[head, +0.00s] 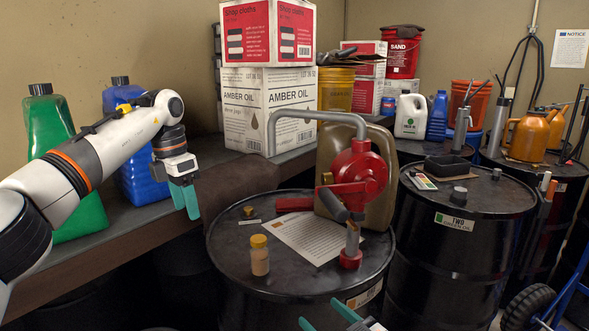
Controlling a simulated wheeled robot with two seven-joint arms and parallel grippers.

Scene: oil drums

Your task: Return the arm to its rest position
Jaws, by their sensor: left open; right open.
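My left arm comes in from the left and reaches over the shelf at the left. My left gripper (186,202) points down with its teal fingers apart and empty, left of the front drum and above the shelf edge. My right gripper (326,315) shows only at the bottom edge, with two teal fingertips apart in front of the front drum. Nothing shows between them. The rest of the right arm is out of view.
Green (85,212) and blue (138,185) jugs stand close behind my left arm. Boxes (268,110) stand on the shelf. More drums (450,255) stand right.

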